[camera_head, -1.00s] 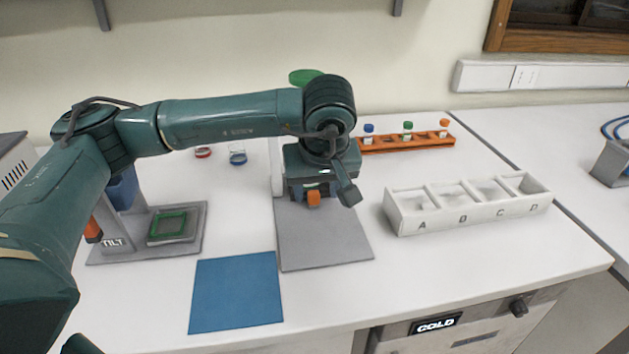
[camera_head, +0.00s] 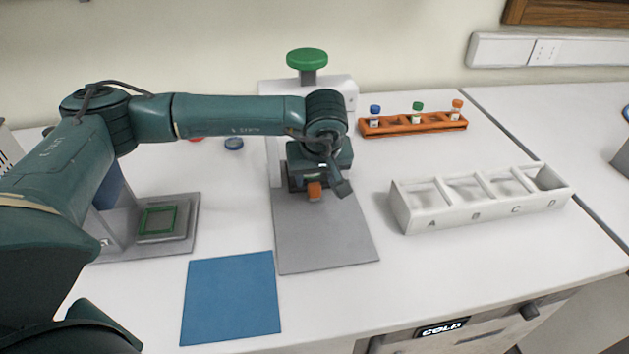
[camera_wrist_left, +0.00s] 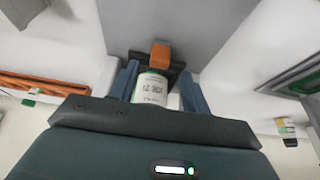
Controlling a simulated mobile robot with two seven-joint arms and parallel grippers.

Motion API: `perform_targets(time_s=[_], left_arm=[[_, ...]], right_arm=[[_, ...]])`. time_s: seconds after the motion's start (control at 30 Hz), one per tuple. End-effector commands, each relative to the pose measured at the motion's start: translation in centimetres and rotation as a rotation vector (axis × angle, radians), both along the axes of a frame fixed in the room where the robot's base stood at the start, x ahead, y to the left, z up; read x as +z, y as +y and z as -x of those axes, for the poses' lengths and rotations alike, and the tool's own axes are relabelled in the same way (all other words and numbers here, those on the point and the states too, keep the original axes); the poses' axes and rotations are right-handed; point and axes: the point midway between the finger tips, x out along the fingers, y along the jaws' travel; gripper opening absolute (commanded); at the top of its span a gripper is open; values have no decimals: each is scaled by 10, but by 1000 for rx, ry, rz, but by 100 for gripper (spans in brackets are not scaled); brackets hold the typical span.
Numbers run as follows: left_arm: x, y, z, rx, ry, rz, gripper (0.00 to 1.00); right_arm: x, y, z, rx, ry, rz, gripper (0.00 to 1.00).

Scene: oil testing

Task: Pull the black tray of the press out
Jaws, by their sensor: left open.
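The press (camera_head: 340,92) is white with a green knob (camera_head: 307,58) on top and a grey base plate (camera_head: 325,240). Its black tray (camera_wrist_left: 178,72) shows only in part, with an orange handle (camera_head: 314,190) at the front; the handle also shows in the wrist view (camera_wrist_left: 160,55). A white labelled bottle (camera_wrist_left: 151,88) shows close behind the handle. My left gripper (camera_wrist_left: 158,70) is open, its blue-grey fingers on either side of the bottle and close to the tray. I cannot tell whether they touch. In the head view my arm hides most of the tray. My right gripper is out of view.
A blue mat (camera_head: 231,297) lies in front, left of the base plate. A white rack (camera_head: 480,200) marked A to D stands right. An orange rack (camera_head: 413,124) with capped vials is behind it. A TILT stand with a green frame (camera_head: 157,221) stands left.

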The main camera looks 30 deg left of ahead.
Motion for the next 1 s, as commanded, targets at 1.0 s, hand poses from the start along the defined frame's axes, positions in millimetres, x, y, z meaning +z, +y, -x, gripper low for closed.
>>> perform_targets(time_s=[1.0], left_arm=[[-43, 10, -14, 0, -1, 1, 19]], right_arm=[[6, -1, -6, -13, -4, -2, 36]])
